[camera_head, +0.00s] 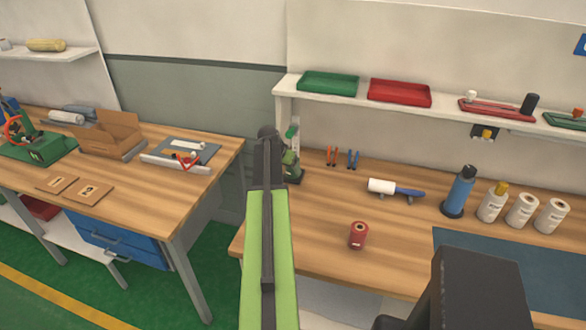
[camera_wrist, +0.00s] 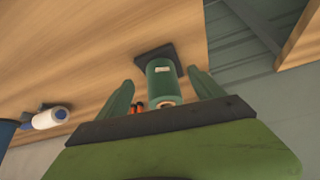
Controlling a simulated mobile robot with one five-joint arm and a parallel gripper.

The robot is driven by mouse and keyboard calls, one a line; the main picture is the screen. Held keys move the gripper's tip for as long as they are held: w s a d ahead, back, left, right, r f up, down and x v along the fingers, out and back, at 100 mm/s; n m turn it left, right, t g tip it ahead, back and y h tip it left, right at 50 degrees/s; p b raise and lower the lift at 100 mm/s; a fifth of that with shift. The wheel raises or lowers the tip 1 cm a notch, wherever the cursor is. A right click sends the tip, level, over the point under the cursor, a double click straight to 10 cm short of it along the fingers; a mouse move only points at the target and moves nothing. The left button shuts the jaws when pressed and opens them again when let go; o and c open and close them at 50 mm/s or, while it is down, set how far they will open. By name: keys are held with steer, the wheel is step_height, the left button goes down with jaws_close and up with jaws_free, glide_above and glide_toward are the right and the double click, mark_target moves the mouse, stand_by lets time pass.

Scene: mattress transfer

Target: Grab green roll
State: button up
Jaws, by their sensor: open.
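A green roll (camera_wrist: 160,78) shows in the wrist view on a dark square base (camera_wrist: 155,55) over the wooden bench. It lies in the gap between the two green fingers of my gripper (camera_wrist: 159,84). The fingers are open, one on each side of the roll; I cannot tell whether they touch it. In the head view a green shape (camera_head: 290,162), likely the roll, is partly hidden behind my arm near the left end of the right bench.
A second bench (camera_head: 130,190) is at left.

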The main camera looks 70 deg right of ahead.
steer(key=d, duration=0.3)
steer(key=shift+s, duration=0.15)
steer(key=b+x, duration=0.3)
steer(key=shift+d+f, duration=0.15)
steer(key=shift+d, duration=0.05)
jaws_close()
